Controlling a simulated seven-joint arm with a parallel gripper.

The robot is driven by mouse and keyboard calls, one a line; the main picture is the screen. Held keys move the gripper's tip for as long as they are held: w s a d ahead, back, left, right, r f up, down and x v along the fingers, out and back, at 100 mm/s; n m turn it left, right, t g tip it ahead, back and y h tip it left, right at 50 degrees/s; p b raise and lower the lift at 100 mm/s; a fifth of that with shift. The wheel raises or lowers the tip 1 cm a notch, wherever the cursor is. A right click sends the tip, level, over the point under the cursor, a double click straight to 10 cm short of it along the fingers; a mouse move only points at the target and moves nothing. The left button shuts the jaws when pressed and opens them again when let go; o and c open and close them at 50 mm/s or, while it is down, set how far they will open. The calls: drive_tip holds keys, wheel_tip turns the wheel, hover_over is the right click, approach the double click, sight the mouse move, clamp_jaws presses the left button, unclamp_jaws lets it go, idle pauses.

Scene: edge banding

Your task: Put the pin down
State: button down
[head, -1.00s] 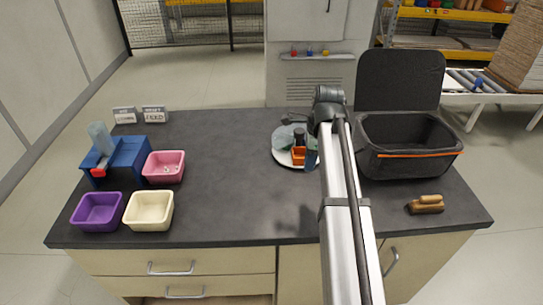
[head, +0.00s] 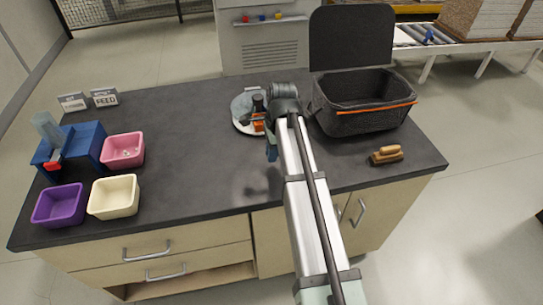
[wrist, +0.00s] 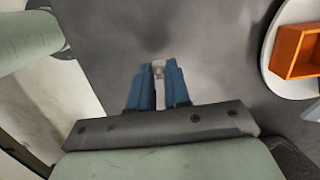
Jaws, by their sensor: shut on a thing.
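In the wrist view my gripper (wrist: 157,80) points down over the dark worktop (wrist: 120,30), with its blue fingers close together. A small pale piece, which I take to be the pin (wrist: 158,68), shows between the fingertips, and the gripper is shut on it. Most of the pin is hidden by the fingers. In the head view my gripper (head: 271,152) is partly hidden by my arm, just in front of the white round plate (head: 240,124). The pin cannot be made out there.
An orange holder (wrist: 297,52) stands on the plate. A black open bin (head: 365,122) and a brush (head: 386,155) are to the right. Pink (head: 123,151), cream (head: 113,197) and purple (head: 59,205) trays and a blue dispenser (head: 80,145) are at left. The middle worktop is clear.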

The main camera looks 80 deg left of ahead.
drive_tip(key=shift+f, duration=1.2)
drive_tip(key=shift+f, duration=0.15)
drive_tip(key=c, duration=1.1)
unclamp_jaws()
drive_tip(key=r, duration=0.4)
drive_tip(key=w+r, duration=0.1)
drive_tip(key=r, duration=0.7)
drive_tip(key=shift+w+r, duration=0.1)
drive_tip(key=shift+w, duration=0.1)
